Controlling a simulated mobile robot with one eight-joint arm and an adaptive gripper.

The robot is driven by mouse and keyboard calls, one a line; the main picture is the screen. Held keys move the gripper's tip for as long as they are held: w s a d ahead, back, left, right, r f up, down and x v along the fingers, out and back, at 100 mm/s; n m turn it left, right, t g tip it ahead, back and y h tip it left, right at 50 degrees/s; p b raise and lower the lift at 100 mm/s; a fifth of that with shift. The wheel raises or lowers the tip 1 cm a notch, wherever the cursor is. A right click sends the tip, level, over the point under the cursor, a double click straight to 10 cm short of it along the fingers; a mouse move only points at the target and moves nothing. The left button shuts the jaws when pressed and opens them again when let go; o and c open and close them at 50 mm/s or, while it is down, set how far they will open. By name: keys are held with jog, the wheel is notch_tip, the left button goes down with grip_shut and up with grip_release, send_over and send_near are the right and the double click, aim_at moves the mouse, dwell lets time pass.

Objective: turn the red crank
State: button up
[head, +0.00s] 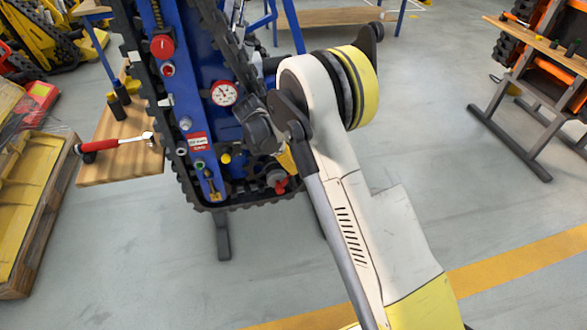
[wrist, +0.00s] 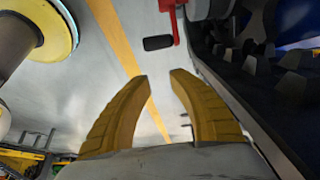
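The red crank (wrist: 172,22) shows at the top of the wrist view, with a black handle grip (wrist: 158,43). In the head view a red part (head: 279,183) at the lower end of the blue tracked carrier (head: 204,60) looks like the same crank, partly hidden. My gripper (wrist: 159,76) has two yellow fingers, apart and with nothing between them. The crank's handle lies beyond the fingertips in the wrist view, not touching them. In the head view my gripper (head: 288,160) is beside the carrier's lower right side, mostly hidden behind my arm.
The carrier's black track (wrist: 262,75) runs close along the right of my gripper. The panel has a gauge (head: 224,93) and a red knob (head: 162,46). A wooden shelf (head: 120,165) with a red-handled tool (head: 112,143) stands left. Open floor (head: 430,130) lies to the right.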

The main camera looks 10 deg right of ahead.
aim_at(285, 185)
jog(key=d+y+p, duration=0.1)
jog(key=d, duration=0.1)
jog(key=d+y+p, duration=0.3)
jog(key=d+y, duration=0.1)
jog(key=d, duration=0.1)
jog(key=shift+s+d+f, duration=0.1)
jog(key=shift+s+f, duration=0.2)
jog(key=shift+f, duration=0.1)
grip_shut()
jog(key=a+f+y+b, duration=0.1)
jog(key=a+f+b, duration=0.2)
jog(key=f+b, duration=0.2)
notch_tip(285, 185, down, 4)
jog(key=shift+a+r, duration=0.1)
jog(key=shift+a, duration=0.2)
jog(key=shift+w+a, duration=0.1)
